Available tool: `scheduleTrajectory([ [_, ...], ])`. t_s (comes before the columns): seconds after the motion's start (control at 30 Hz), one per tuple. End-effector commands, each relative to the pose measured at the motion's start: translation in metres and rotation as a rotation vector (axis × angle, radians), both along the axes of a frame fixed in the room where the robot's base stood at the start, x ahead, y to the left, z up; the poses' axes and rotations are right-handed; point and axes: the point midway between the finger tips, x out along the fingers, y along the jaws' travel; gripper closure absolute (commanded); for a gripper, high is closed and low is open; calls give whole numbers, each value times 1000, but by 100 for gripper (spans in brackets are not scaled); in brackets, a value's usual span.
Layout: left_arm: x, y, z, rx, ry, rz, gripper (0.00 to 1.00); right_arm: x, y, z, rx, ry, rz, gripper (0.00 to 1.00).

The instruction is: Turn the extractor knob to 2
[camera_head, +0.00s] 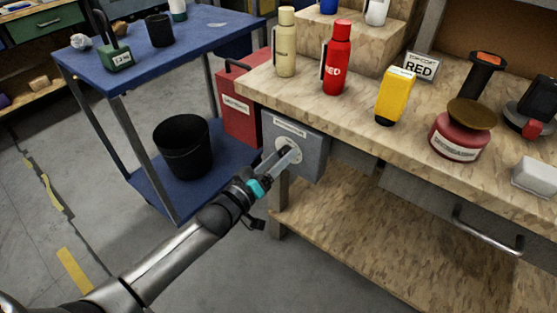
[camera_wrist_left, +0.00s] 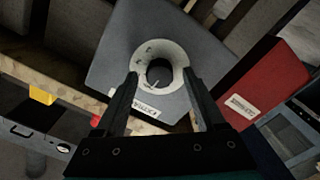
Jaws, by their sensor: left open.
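The extractor control is a grey box (camera_head: 308,150) mounted under the left end of the wooden bench, with a round pale dial on its front. In the left wrist view the box (camera_wrist_left: 112,62) shows a pale dial plate (camera_wrist_left: 176,56) with a dark knob (camera_wrist_left: 160,73) at its middle. Small marks on the dial are too blurred to read. My left gripper (camera_head: 292,150) is open in front of the dial. In the wrist view its two fingers (camera_wrist_left: 160,82) stand to either side of the knob; I cannot tell whether they touch it. My right gripper is out of view.
The wooden bench (camera_head: 375,135) carries a cream bottle (camera_head: 285,45), a red bottle (camera_head: 336,62), a yellow container (camera_head: 395,92) and tools. A red cabinet (camera_head: 238,105) stands just left of the box. A blue cart (camera_head: 150,75) with a black bin (camera_head: 184,145) is further left.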

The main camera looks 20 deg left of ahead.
Motion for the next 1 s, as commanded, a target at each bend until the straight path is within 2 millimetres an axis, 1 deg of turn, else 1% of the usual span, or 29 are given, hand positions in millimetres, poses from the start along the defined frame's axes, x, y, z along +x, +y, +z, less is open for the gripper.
scheduleTrajectory([
  [0.17, 0, 0, 0, 0, 0, 0, 29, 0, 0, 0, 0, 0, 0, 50],
  [0.2, 0, 0, 0, 0, 0, 0, 31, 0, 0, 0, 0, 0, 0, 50],
  [0.8, 0, 0, 0, 0, 0, 0, 98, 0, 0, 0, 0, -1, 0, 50],
  [0.83, 0, 0, 0, 0, 0, 0, 100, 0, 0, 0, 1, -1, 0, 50],
  [1.0, 0, 0, 0, 0, 0, 0, 100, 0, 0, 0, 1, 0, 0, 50],
])
